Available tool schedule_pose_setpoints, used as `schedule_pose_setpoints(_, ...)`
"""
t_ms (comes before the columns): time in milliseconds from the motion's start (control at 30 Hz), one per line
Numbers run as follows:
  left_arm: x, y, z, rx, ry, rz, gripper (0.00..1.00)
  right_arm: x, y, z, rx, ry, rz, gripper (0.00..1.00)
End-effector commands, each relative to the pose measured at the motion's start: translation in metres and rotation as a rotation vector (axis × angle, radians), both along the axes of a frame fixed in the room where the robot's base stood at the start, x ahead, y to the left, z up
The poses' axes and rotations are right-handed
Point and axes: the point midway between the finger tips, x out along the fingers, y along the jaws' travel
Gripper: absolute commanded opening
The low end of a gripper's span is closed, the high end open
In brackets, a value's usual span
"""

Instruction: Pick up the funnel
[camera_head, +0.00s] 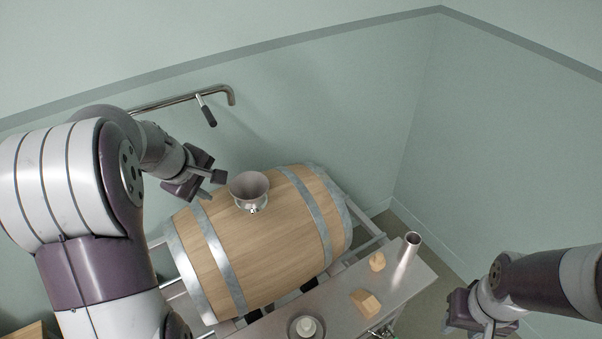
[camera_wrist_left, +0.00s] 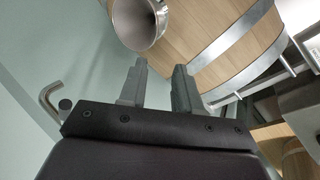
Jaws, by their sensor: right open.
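The funnel (camera_head: 248,188) is a steel cone sitting upright on top of the wooden barrel (camera_head: 265,243). It also shows in the left wrist view (camera_wrist_left: 139,24), at the top, beyond the fingertips. My left gripper (camera_head: 213,185) is just left of the funnel, apart from it. In the left wrist view its two fingers (camera_wrist_left: 158,80) stand apart with nothing between them. My right gripper (camera_head: 478,318) is at the lower right, away from the barrel and the funnel. It is open, though its fingers are hard to make out.
A steel table (camera_head: 335,300) in front of the barrel holds a metal cylinder (camera_head: 408,250), two small wooden blocks (camera_head: 366,302) and a round dish (camera_head: 300,328). A steel pipe with a black-handled lever (camera_head: 207,112) runs along the wall behind my left arm.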

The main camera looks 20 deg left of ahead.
Motion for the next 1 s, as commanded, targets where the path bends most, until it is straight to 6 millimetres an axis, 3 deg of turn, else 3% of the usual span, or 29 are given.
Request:
schedule_pose_setpoints(133, 0.011, -0.005, -0.003, -0.061, -0.016, 0.056, 0.33, 0.0, 0.0, 0.001, 0.0, 0.0, 0.0, 0.4)
schedule_pose_setpoints(333, 0.033, -0.01, -0.043, -0.061, -0.012, 0.058, 0.33, 0.0, 0.0, 0.007, 0.0, 0.0, 0.0, 0.4)
schedule_pose_setpoints(733, 0.062, -0.022, -0.097, -0.057, -0.014, 0.055, 0.33, 0.0, 0.0, 0.017, 0.0, 0.0, 0.0, 0.4)
schedule_pose_setpoints(1000, 0.067, -0.022, -0.105, -0.055, -0.017, 0.056, 0.33, 0.0, 0.0, 0.017, 0.0, 0.0, 0.0, 0.4)
